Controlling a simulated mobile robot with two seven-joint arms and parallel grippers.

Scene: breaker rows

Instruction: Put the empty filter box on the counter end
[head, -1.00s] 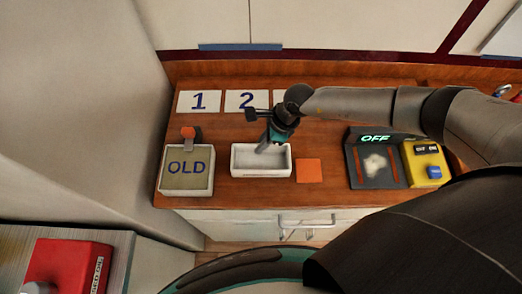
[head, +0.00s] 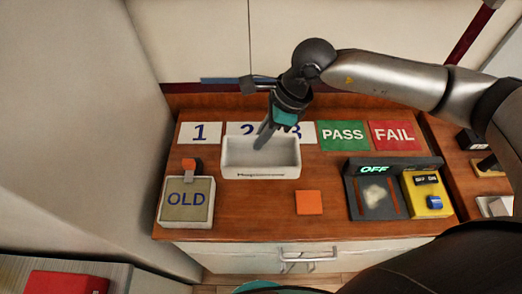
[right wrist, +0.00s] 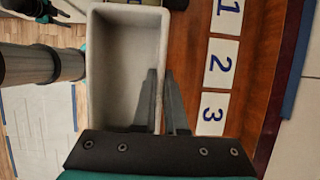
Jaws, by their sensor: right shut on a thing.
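The empty filter box is a white open tray (head: 260,172), seen with nothing inside. My right gripper (head: 264,140) is shut on its far wall and holds it, apparently above the wooden counter (head: 265,216). In the right wrist view the two fingers (right wrist: 160,75) straddle one wall of the box (right wrist: 122,50), one inside and one outside. The box looks level and partly covers the 2 and 3 cards (head: 242,130).
The OLD bin (head: 187,200) stands at the counter's left. An orange square (head: 309,203) lies right of centre. The OFF device (head: 374,190) and yellow button box (head: 428,194) stand at right. PASS (head: 343,136) and FAIL (head: 394,135) cards lie behind. The front middle is bare.

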